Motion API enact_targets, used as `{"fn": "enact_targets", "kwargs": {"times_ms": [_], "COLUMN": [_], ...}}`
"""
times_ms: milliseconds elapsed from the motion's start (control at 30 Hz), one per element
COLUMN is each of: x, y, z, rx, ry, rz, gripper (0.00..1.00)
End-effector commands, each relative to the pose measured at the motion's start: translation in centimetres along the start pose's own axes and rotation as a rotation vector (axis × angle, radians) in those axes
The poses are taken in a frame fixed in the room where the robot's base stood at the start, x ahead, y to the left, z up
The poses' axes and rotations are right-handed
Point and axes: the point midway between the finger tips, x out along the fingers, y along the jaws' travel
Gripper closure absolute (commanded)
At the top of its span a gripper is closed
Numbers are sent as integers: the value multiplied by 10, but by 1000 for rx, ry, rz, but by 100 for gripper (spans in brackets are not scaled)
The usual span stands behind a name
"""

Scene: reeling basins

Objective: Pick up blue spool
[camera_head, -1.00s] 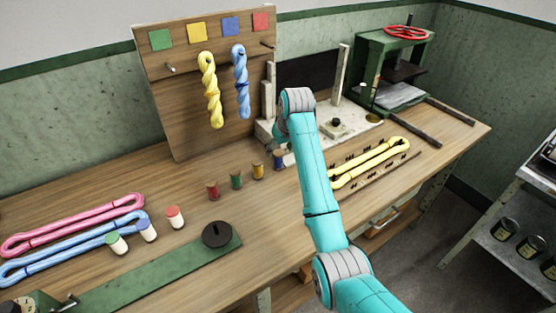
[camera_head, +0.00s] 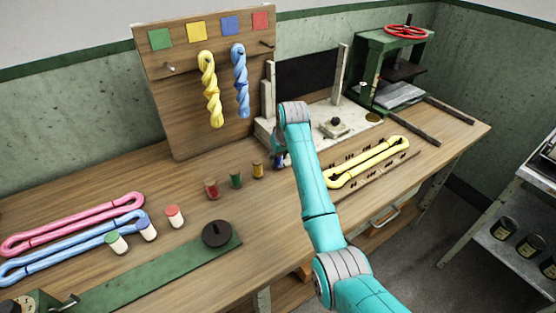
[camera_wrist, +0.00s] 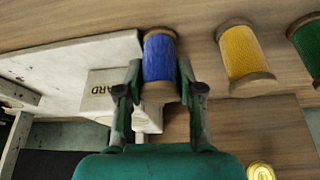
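The blue spool (camera_wrist: 160,58) has pale wooden ends and stands on the wooden bench. In the wrist view it lies between the two fingers of my gripper (camera_wrist: 160,76), one finger on each side. The fingers look parted, with at most a thin gap beside the spool; contact is not clear. In the head view the blue spool (camera_head: 281,161) is mostly hidden by my arm, and the fingers are hard to make out.
A yellow spool (camera_wrist: 246,55) and a green spool (camera_wrist: 309,44) stand close by in the wrist view; a red spool (camera_head: 212,188) is farther left in the head view. A whitish base plate (camera_wrist: 75,70) lies close on the other side. A pegboard (camera_head: 160,95) rises behind.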

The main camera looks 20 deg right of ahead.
Motion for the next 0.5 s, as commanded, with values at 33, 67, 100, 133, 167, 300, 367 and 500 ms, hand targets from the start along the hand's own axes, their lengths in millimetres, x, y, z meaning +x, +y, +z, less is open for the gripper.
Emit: {"fn": "enact_targets", "kwargs": {"times_ms": [33,67,100,133,167,300,367,500], "x": [0,0,0,0,0,-1,-4,-21], "y": [0,0,0,0,0,0,0,0], "z": [0,0,0,0,0,0,-2,-9], "rx": [0,0,0,0,0,0,0,0], "ry": [0,0,0,0,0,0,1,3], "rz": [0,0,0,0,0,0,0,1], "gripper": [98,98,98,98,98,98,98,98]}}
